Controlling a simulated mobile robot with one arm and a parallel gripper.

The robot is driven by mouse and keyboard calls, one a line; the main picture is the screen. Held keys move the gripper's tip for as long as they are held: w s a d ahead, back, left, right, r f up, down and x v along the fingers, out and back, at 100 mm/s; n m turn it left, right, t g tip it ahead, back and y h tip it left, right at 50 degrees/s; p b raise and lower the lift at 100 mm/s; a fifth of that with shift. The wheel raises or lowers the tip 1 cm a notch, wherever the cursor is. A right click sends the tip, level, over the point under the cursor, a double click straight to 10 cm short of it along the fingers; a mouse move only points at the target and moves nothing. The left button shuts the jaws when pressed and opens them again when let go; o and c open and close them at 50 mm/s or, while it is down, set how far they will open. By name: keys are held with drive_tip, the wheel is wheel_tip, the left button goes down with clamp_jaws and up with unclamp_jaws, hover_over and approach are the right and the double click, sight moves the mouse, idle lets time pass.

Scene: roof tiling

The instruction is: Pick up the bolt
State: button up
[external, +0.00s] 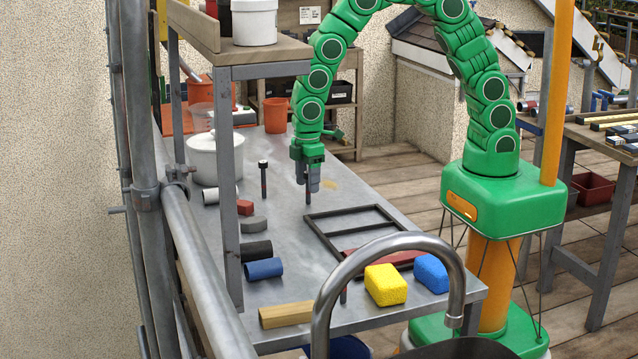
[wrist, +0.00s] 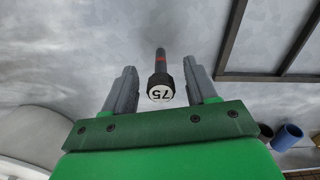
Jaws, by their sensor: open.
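My gripper (external: 313,184) points down over the grey metal table, and its two grey fingers are apart. In the wrist view the gripper (wrist: 160,68) has a dark bolt (wrist: 161,62) in the gap between its fingers, with visible space on both sides. The bolt has a round head marked 75 and a red band on its shank. In the external view the bolt's dark shank (external: 308,198) shows below the fingers, and its head is hidden by them. Another upright bolt (external: 263,179) with a black head stands to the left.
A dark rectangular frame (external: 312,228) lies on the table in front. A white lidded pot (external: 216,160), short pipes and blocks line the left side. A yellow sponge (external: 385,284), blue sponge (external: 430,273) and curved faucet (external: 320,318) are nearer. A shelf post (external: 229,200) rises at left.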

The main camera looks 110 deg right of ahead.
drive_tip(key=shift+f, duration=1.35)
clamp_jaws()
drive_tip(key=shift+r, duration=0.15)
drive_tip(key=shift+r, duration=0.3)
wheel_tip(320, 180, up, 2)
drive_tip(key=shift+r, duration=0.1)
drive_tip(key=s+a+r, duration=0.2)
drive_tip(key=s+r, duration=0.8)
drive_tip(key=s, duration=0.4)
drive_tip(key=shift+a, duration=0.25)
